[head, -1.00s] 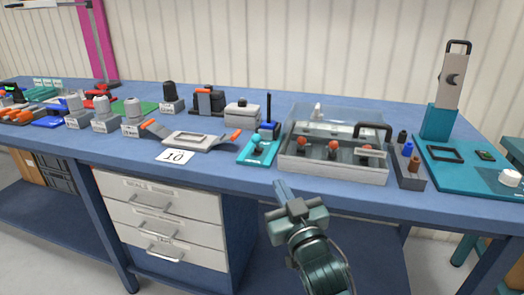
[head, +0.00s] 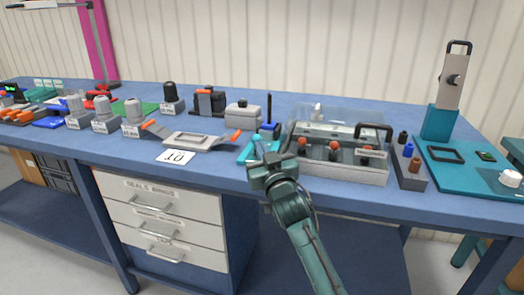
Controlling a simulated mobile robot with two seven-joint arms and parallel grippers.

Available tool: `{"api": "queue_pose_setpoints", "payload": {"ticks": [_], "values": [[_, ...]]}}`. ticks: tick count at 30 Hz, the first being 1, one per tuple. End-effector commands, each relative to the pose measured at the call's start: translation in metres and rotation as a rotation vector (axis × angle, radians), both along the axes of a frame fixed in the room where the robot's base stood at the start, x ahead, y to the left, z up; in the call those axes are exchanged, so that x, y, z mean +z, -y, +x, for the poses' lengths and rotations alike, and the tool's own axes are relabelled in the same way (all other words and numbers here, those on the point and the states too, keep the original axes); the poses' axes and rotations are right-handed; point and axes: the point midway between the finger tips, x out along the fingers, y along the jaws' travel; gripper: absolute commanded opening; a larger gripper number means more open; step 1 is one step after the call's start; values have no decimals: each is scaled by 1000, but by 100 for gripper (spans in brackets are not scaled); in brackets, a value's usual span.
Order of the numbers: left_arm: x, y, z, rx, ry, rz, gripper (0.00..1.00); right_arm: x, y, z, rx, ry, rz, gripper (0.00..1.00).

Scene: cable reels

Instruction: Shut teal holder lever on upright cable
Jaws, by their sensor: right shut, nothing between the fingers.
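The teal holder (head: 243,154) lies near the front edge of the blue bench, left of the clear-lidded case. A light teal knob (head: 257,138) shows on it; I cannot tell the lever's position. A dark upright piece (head: 269,107), perhaps the cable, stands in a blue block (head: 270,131) at the holder's back. My right gripper (head: 259,149) is shut and empty. It is in front of the holder's right part and hides it; I cannot tell whether it touches. My left gripper is not in view.
The clear-lidded grey case (head: 342,173) stands close on the right of my gripper. A grey tool with orange handles (head: 187,140) and a card marked 10 (head: 176,157) lie left. A teal stand (head: 438,124) is at the right.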

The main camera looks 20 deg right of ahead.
Motion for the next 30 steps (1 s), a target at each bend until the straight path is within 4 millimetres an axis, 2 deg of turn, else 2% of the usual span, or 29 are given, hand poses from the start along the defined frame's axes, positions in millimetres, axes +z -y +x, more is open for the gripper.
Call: {"api": "queue_pose_setpoints", "payload": {"ticks": [8,13,16,23,30], "values": [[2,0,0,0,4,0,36,0,0,0,0,0,0,0],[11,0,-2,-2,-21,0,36,8,1,1,0,-25,16,0],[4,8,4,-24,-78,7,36,14,2,3,-1,-61,41,0],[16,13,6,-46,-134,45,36,20,5,7,0,-156,105,0],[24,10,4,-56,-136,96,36,17,7,9,-1,-213,145,0]]}}
